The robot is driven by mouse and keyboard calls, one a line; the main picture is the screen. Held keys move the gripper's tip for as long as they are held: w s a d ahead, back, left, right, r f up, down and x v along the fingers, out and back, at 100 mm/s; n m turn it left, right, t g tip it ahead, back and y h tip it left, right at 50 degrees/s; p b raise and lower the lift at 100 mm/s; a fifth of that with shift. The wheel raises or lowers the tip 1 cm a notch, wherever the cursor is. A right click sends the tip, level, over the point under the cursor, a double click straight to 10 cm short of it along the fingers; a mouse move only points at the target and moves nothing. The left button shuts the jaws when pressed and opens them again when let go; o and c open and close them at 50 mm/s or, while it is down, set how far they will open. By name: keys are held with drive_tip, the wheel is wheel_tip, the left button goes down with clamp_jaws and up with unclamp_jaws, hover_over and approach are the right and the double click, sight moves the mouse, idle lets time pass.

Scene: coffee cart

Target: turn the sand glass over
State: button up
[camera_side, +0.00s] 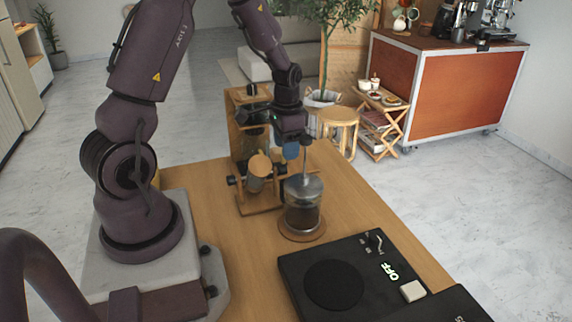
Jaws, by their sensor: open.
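My gripper (291,136) is open above the table, by the wooden stand and just behind the French press's plunger knob. It shows small and dark, and its fingertips are hard to make out. I cannot identify the sand glass with certainty. A small piece with a round wooden end (259,166) sits low at the front of the wooden stand (237,125); it may be the sand glass. A small blue patch (291,150) shows just below my gripper, and I cannot tell what it belongs to.
A glass French press (303,217) with a raised plunger stands on a round coaster (302,236) in front of my gripper. A black hot plate (292,265) reading OFF lies nearer. The wooden table (205,178) is bare left of the stand.

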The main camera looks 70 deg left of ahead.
wheel_tip(320, 180, down, 6)
idle(0.4)
drive_tip(key=c, duration=0.9)
drive_tip(key=shift+a, duration=0.1)
drive_tip(key=shift+a+h, duration=0.15)
drive_tip(key=shift+h, duration=2.05)
